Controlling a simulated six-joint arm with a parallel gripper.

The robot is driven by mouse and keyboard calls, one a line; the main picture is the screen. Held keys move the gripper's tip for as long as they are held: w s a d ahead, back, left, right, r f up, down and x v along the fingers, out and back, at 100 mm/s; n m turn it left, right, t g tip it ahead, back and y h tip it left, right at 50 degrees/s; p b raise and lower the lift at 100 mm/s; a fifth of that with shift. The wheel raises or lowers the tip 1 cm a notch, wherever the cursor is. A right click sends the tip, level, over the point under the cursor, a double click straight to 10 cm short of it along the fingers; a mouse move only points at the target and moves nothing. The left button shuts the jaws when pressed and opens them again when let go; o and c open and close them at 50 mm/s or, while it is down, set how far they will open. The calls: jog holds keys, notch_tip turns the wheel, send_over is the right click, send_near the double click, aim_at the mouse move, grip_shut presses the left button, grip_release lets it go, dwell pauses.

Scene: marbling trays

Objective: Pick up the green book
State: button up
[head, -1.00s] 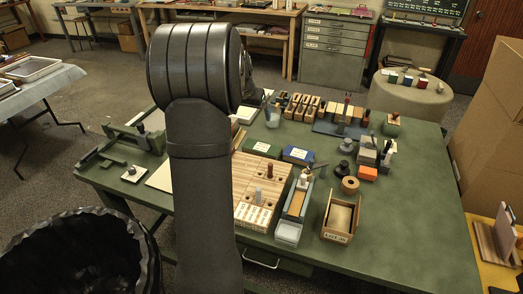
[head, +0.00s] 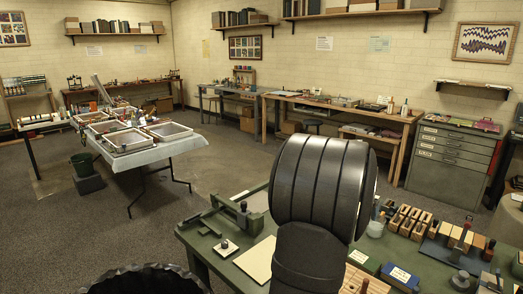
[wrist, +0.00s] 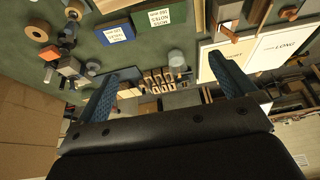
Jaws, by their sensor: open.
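A green book (wrist: 161,18) with a white label lies flat on the green table, near the top of the wrist view. It also shows in the head view (head: 364,264), just right of my arm, which partly blocks that area. A blue book (wrist: 115,32) with a white label lies beside it, to its left in the wrist view. My gripper (wrist: 166,70) is open and empty, its two blue fingers wide apart. The green book is beyond the fingertips and apart from them. The head view does not show my gripper's fingers.
Wooden blocks (head: 411,222) stand in a cluster behind the books. A clear jar (wrist: 176,60) stands near the books. White label cards (wrist: 276,50) lie to the right in the wrist view. A cream sheet (head: 257,260) lies left of my arm. A tray-covered table (head: 160,153) stands far left.

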dwell(0.3)
jog(key=c, duration=0.5)
jog(key=w+d+f+n+g+y, duration=0.3)
jog(key=w+d+f+n, duration=0.8)
jog(key=n, duration=0.6)
jog(key=f, duration=0.4)
jog(key=s+f, duration=0.1)
jog(key=f, duration=0.3)
jog(key=s+a+f, duration=0.1)
jog(key=f, duration=0.4)
jog(key=shift+a+f, duration=0.15)
jog(key=shift+f, duration=1.25)
jog(key=shift+a+f, duration=0.15)
jog(key=shift+f, duration=1.2)
